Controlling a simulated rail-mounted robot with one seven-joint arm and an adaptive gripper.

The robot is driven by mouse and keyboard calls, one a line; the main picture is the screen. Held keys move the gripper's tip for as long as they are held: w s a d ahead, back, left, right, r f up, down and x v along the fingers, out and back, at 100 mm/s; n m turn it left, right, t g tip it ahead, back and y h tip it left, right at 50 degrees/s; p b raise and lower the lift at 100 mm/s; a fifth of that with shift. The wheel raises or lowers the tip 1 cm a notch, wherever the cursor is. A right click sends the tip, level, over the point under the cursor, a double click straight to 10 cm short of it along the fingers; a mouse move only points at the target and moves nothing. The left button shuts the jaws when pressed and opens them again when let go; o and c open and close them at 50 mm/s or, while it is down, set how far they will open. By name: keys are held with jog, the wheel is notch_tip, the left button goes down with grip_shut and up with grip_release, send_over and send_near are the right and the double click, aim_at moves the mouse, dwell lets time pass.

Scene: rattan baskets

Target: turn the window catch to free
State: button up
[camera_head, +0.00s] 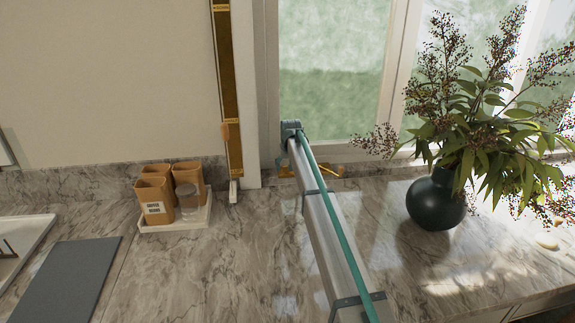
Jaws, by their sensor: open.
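A small brass fitting (325,171), which looks like the window catch, sits low on the window frame just above the counter. My arm passes in front of its left part, so its full shape and the way it is turned are hard to tell. My arm reaches from the bottom of the picture up to the window, ending in a teal-capped joint in front of the frame. I cannot make out my gripper; its fingers do not show. No contact with the fitting can be seen.
A dark round vase (436,203) with spreading branches stands right of my arm. Brown canisters (155,197) and a glass jar stand on a white tray (175,226) at left. A grey board (68,281) lies front left. The marble counter (235,265) between is clear.

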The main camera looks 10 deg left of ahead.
jog(key=shift+f, duration=0.25)
jog(key=c, duration=1.1)
jog(key=shift+c, duration=0.2)
